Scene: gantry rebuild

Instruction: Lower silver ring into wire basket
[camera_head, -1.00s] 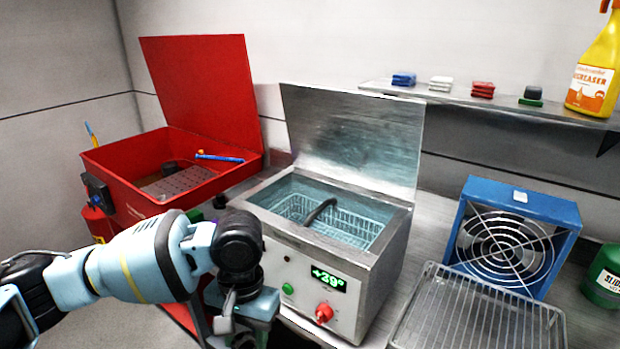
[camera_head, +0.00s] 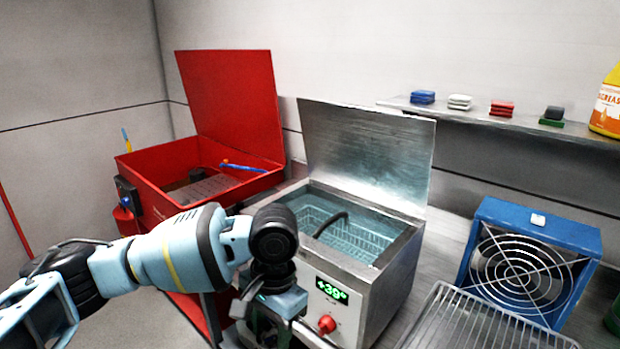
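The wire basket (camera_head: 362,240) sits inside the open silver tank (camera_head: 385,283), under bluish liquid. Its dark curved handle (camera_head: 331,224) rises across it. No silver ring can be made out in the view. My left arm comes in from the left and bends down in front of the tank's left side. My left gripper (camera_head: 268,335) is at the bottom edge, partly cut off, and its fingers cannot be made out. My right gripper does not show.
The tank's lid (camera_head: 370,150) stands open behind it. A red parts washer (camera_head: 150,160) with raised lid is at left. A blue fan (camera_head: 530,260) and wire rack (camera_head: 480,315) are at right. A shelf (camera_head: 480,118) holds folded cloths and a yellow bottle (camera_head: 607,105).

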